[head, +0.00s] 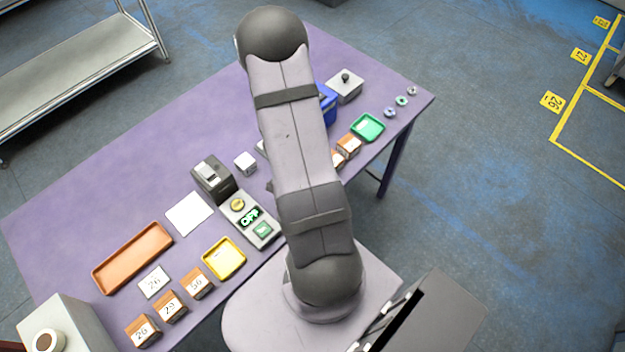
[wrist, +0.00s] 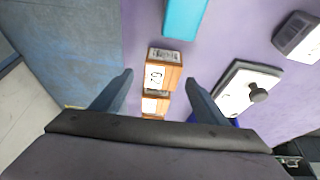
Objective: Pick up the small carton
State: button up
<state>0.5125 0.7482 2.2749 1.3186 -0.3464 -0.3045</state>
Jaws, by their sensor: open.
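My gripper (wrist: 159,82) is open in the wrist view, with one dark finger on each side of a small brown carton (wrist: 164,58). The carton has a white label with a number and a barcode strip on one face. A second brown carton (wrist: 155,104) shows just below it, partly hidden by my gripper body. No finger visibly touches either one. In the head view, two brown cartons (head: 349,142) sit right of my arm, one partly hidden. My gripper is hidden behind my arm there. More brown cartons (head: 170,306) with numbered labels stand at the lower left.
A green tray (head: 367,128) lies beside the right cartons; it looks teal in the wrist view (wrist: 184,14). A knobbed box (head: 344,85) and a blue bin (head: 328,104) stand behind. An orange tray (head: 132,257), yellow tray (head: 223,258) and control panel (head: 263,232) are left of my arm.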

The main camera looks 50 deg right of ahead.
jog(key=shift+x, duration=1.7)
jog(key=shift+w, duration=0.15)
jog(key=shift+c, duration=0.7)
jog(key=c, duration=1.1)
jog(key=shift+r, duration=0.2)
notch_tip(320, 180, up, 3)
jog(key=p, duration=0.3)
jog(key=shift+f, duration=0.1)
jog(key=s+p, duration=0.3)
jog(key=s, duration=1.5)
jog(key=shift+p, duration=0.35)
